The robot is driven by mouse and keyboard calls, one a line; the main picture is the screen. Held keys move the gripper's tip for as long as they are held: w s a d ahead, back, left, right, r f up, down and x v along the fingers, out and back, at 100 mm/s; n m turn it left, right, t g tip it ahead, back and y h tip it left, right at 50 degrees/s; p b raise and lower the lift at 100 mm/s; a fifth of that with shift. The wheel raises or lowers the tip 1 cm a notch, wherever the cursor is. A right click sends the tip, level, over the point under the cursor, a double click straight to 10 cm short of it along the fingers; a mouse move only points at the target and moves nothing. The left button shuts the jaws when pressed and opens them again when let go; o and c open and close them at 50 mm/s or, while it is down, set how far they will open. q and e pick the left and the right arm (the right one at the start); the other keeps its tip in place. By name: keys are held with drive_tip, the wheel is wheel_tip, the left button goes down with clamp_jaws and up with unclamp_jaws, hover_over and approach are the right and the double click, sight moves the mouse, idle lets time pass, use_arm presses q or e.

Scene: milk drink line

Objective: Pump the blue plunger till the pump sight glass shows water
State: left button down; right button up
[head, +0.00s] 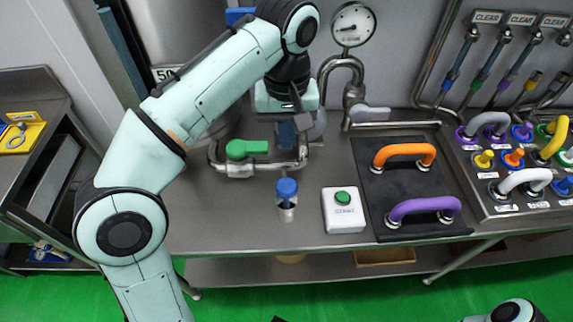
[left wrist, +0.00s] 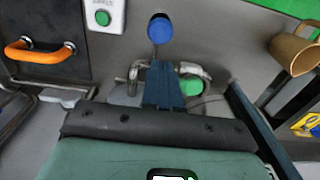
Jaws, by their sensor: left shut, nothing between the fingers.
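The blue plunger (head: 287,187) is a round blue knob on a short shiny body near the front of the steel bench. Its blue top also shows in the left wrist view (left wrist: 160,28), beyond my fingertips. My left gripper (head: 287,135) points down over the pipework behind the plunger. Its dark fingers (left wrist: 163,85) are together, empty and apart from the knob. A clear or shiny section (head: 287,212) lies below the knob; I cannot tell whether it is the sight glass or holds water. My right gripper is not clearly in view.
A green-handled valve (head: 247,148) sits on the pipe beside my left gripper. A white box with a green button (head: 342,198) stands right of the plunger. Orange (head: 404,153) and purple (head: 424,207) handles sit on a black mat. A pressure gauge (head: 352,24) stands behind.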

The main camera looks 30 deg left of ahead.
sight(286, 186)
use_arm(q)
wheel_tip(286, 186, down, 14)
drive_tip(key=b, duration=0.4)
drive_tip(key=shift+b, duration=0.3)
use_arm(e)
drive_tip(key=f, duration=0.1)
drive_tip(key=s+f, duration=0.1)
drive_tip(key=f, duration=0.3)
drive_tip(key=shift+s, duration=0.4)
use_arm(q)
wheel_tip(286, 186, down, 4)
drive_tip(key=shift+r+b, duration=0.1)
drive_tip(key=shift+b, duration=0.95)
use_arm(e)
drive_tip(key=shift+w+f, duration=0.2)
drive_tip(key=shift+f, duration=0.55)
